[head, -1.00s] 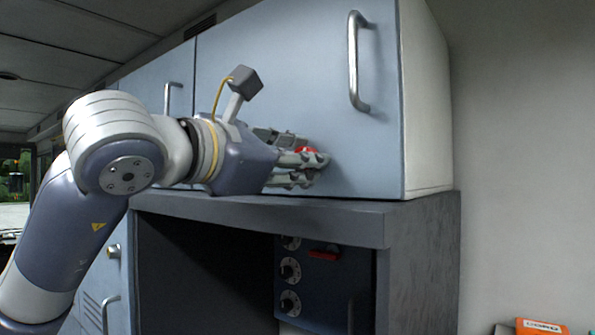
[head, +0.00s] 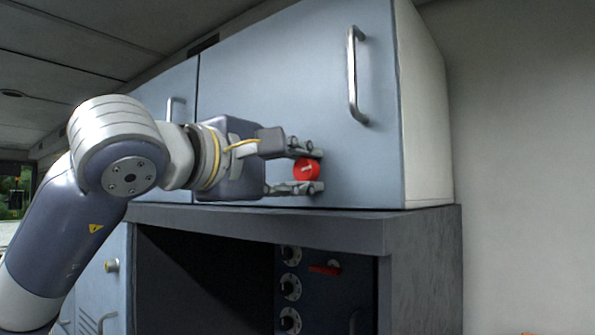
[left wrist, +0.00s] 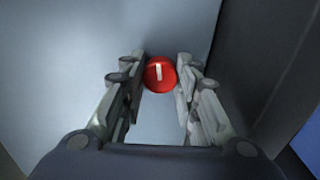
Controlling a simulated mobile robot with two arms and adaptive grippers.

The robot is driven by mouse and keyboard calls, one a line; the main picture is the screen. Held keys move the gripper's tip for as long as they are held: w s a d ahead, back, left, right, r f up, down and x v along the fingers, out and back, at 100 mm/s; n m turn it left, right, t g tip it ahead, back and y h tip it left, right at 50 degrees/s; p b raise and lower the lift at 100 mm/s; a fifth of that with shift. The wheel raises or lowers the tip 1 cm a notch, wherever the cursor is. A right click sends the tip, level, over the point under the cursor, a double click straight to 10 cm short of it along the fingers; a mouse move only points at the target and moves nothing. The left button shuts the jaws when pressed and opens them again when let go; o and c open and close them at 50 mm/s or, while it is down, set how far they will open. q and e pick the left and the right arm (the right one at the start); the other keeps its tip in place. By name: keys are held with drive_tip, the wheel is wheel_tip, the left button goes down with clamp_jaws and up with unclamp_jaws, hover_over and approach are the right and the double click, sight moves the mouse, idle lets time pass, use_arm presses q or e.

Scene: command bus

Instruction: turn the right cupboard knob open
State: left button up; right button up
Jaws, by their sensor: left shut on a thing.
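The right cupboard knob is a round red knob (head: 306,169) with a white mark, low on the blue-grey right cupboard door (head: 290,80). In the left wrist view the knob (left wrist: 160,74) lies between the fingertips, its white mark close to upright in that picture. My left gripper (head: 307,170) comes in from the left, one finger above the knob and one below. It is shut on the knob; the fingers (left wrist: 161,78) flank it on both sides in the left wrist view. My right gripper is not in view.
A vertical metal handle (head: 353,75) is on the same door, above right of the knob. A grey ledge (head: 300,222) runs under the cupboard. Below it are a dark recess (head: 200,270) and a panel with several dials (head: 290,285). A plain wall (head: 520,150) is at right.

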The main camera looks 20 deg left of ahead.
use_arm(q)
drive_tip(key=shift+m, duration=1)
drive_tip(key=o, duration=1.1)
drive_tip(key=shift+s+a, duration=0.2)
drive_tip(key=shift+s, duration=0.3)
drive_tip(key=v, duration=1.1)
